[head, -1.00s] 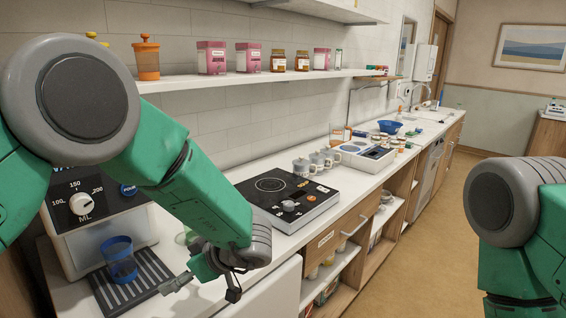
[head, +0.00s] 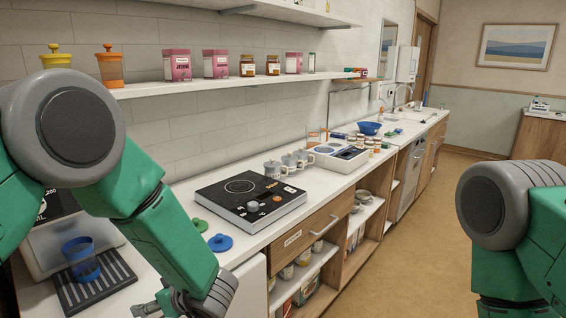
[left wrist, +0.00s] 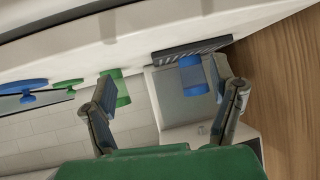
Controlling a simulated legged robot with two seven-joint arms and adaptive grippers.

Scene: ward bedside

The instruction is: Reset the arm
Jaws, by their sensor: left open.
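My left arm comes in from the left in the head view, bent downward over the counter. Its gripper (head: 148,308) is only partly visible at the bottom edge. In the left wrist view my left gripper (left wrist: 165,95) has its two fingers spread apart with nothing held. Beyond the fingers are a blue cup (left wrist: 193,75) on a dark ribbed tray and a green cup (left wrist: 117,88). The blue cup (head: 80,258) also shows in the head view. My right arm shows only an upper link at the right; its gripper is out of view.
A dispenser with a drip tray (head: 95,290) stands at left. Green (head: 198,225) and blue (head: 220,242) lids lie on the counter near a black hob (head: 250,200). Mugs (head: 290,163) stand behind it. A shelf (head: 230,84) runs above. The floor (head: 400,235) at right is clear.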

